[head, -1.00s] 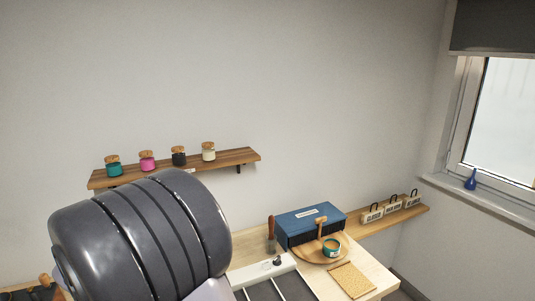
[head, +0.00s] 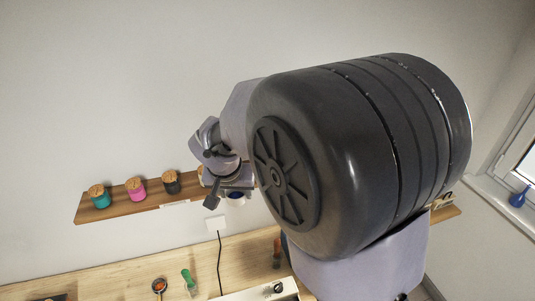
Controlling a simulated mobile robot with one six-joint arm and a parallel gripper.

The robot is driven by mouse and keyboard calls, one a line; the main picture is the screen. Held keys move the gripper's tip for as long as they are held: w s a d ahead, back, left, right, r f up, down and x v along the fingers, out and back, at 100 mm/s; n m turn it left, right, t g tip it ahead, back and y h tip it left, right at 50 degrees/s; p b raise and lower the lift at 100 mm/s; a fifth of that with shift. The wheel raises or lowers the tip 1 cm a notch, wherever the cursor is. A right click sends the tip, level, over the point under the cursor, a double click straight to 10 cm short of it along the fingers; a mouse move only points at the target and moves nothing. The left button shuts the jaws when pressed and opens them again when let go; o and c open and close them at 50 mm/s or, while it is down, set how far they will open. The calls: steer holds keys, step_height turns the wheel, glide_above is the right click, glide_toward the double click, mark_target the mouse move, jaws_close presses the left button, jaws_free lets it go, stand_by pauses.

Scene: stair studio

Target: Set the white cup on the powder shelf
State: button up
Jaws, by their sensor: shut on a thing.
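The powder shelf (head: 151,202) is a narrow wooden wall shelf at the left in the head view. Corked jars stand on it: teal (head: 100,199), pink (head: 135,190) and dark (head: 171,184). My gripper (head: 230,188) is at the shelf's right end, which my arm mostly hides. It is shut on a small, round, pale thing with a dark blue middle, which I take as the white cup (head: 236,197). The cup is mostly hidden, and I cannot tell whether it touches the shelf.
A white wall socket (head: 215,224) with a black cable is below the shelf. A blue vase (head: 519,197) stands on the right windowsill. My arm hides much of the right side.

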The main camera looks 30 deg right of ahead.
steer(key=w+d+p, duration=0.2)
steer(key=w, duration=0.2)
steer(key=w+d+f+p, duration=0.1)
steer(key=w+d, duration=0.2)
steer(key=w, duration=0.1)
steer(key=w+d+p, duration=0.2)
steer(key=w, duration=0.3)
steer(key=shift+d+f+p, duration=0.15)
steer(key=shift+d+p, duration=0.05)
steer(key=shift+p, duration=0.1)
steer(key=f, duration=0.2)
steer(key=f+p, duration=0.1)
steer(key=shift+w+d+f, duration=0.1)
steer(key=shift+w+f, duration=0.1)
steer(key=shift+f, duration=0.15)
steer(key=shift+s+f, duration=0.1)
steer(key=shift+f, duration=0.05)
steer(key=o, duration=1.4)
